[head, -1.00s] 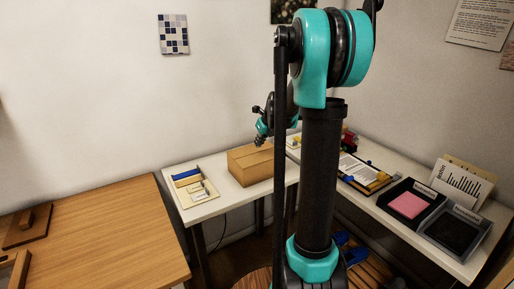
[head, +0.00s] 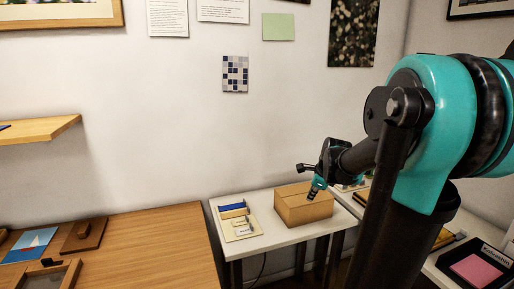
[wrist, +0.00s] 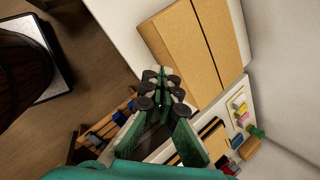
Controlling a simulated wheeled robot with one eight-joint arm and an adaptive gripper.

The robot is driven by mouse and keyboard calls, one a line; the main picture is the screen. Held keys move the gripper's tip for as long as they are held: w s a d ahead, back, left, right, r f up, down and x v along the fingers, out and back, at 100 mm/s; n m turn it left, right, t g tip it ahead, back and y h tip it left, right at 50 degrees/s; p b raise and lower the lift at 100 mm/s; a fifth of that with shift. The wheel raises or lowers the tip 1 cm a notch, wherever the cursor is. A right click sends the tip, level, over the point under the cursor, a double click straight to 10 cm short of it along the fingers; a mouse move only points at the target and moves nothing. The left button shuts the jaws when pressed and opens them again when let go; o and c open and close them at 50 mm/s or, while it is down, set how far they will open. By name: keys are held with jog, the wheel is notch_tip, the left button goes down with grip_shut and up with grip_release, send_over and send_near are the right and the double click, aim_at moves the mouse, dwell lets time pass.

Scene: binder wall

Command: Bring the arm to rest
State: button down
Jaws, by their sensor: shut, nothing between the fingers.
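My arm (head: 425,130) fills the right of the head view and reaches back toward the far corner. I cannot tell the exact gap between fingertips and box; no contact is clear.
A white table (head: 262,246) carries the box and a cream tray (head: 240,228) with a blue item. A wooden desk (head: 150,250) stands at left, below a wall shelf (head: 40,132). A pink pad in a black tray (head: 474,270) sits at lower right.

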jog(key=s+a+f+n, duration=0.1)
jog(key=s+f+n, duration=0.3)
jog(key=s+n, duration=0.3)
jog(key=s+a+f+n+h, duration=0.1)
jog(key=s+f+n, duration=0.3)
jog(key=s+n, duration=0.3)
jog(key=s+f+n+g, duration=0.1)
jog(key=s+f+n, duration=0.3)
jog(key=s+n, duration=0.3)
jog(key=shift+s+a+f+n, duration=0.3)
jog(key=shift+s+a+n, duration=0.1)
jog(key=shift+n, duration=0.5)
